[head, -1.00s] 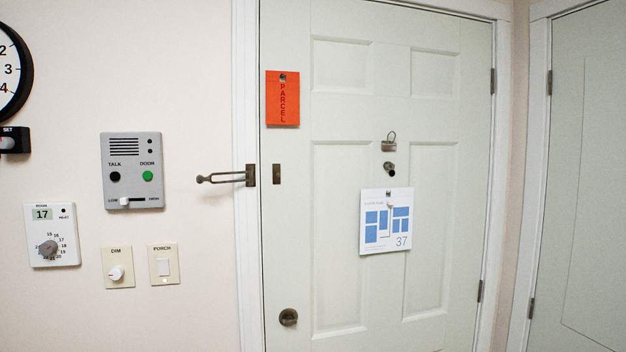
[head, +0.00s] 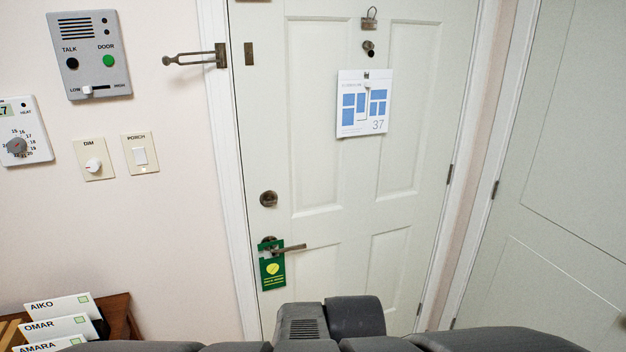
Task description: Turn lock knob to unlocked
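The lock knob (head: 268,198) is a small round dark-bronze knob on the left side of the white door (head: 320,180). It sits above the lever handle (head: 290,247), from which a green hanger tag (head: 272,268) hangs. The knob is small in the head view, and I cannot tell which way its turn piece points. Dark grey parts of my own arm show along the bottom edge. My gripper's fingers do not show, and nothing of mine touches the knob.
A swing-bar guard (head: 195,58) sticks out to the left from the door frame. An intercom (head: 90,55), a dimmer (head: 94,160) and a porch switch (head: 140,153) are on the left wall. A wooden rack with name cards (head: 58,303) stands at the lower left.

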